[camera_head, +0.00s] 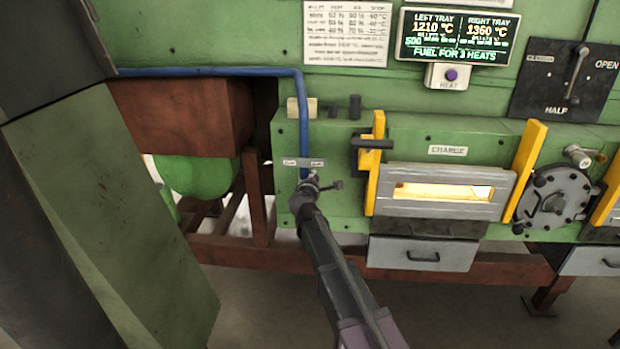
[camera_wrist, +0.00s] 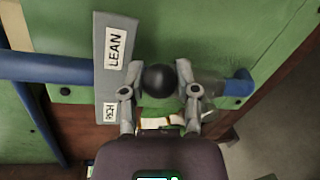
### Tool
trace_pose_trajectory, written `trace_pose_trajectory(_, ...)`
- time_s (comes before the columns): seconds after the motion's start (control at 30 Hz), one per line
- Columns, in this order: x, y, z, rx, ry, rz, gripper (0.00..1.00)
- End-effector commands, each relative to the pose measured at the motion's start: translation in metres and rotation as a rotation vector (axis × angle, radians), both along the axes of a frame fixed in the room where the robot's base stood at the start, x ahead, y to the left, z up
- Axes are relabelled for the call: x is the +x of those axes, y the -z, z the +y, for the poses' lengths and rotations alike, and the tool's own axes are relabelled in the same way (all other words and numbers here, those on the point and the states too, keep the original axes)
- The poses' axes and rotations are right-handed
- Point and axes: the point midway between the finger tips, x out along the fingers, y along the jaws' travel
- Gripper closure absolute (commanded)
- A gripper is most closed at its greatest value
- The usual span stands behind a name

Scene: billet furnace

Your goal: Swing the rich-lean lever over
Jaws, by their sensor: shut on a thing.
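The rich-lean lever shows in the wrist view as a round black knob (camera_wrist: 158,79). Beside it is a grey label plate (camera_wrist: 106,25) marked LEAN, with a smaller label that seems to read RICH at its other end. The knob sits between the levels of the two labels, and its shaft is hidden. My gripper (camera_wrist: 159,92) is shut on the knob, one finger on each side. In the head view my gripper (camera_head: 311,184) is just below the label plate (camera_head: 303,162), at the left end of the green furnace front. The knob cannot be made out there.
A blue pipe (camera_head: 303,120) runs down just above my gripper. To the right are a yellow-framed charge door (camera_head: 440,208) glowing inside, a round hatch (camera_head: 553,197) and a damper lever panel (camera_head: 563,82). A display (camera_head: 455,37) hangs above. Brown framework (camera_head: 255,198) stands left.

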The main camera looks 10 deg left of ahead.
Motion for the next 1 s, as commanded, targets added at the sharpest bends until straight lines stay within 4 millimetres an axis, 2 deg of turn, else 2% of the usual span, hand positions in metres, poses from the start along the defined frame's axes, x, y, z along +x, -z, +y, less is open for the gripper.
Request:
trace_pose_trajectory(0.53, -0.0008, 0.0022, -0.0052, 0.04, 0.005, 0.006, 1.0)
trace_pose_trajectory(0.57, -0.0008, 0.0023, -0.0053, 0.04, 0.005, 0.006, 0.57)
trace_pose_trajectory(0.67, -0.0007, 0.0022, -0.0054, 0.039, 0.005, 0.006, 0.27)
trace_pose_trajectory(0.7, -0.0005, 0.002, -0.0053, 0.039, 0.005, 0.005, 0.24)
trace_pose_trajectory(1.0, 0.0005, 0.0015, -0.0051, 0.037, 0.004, 0.004, 0.24)
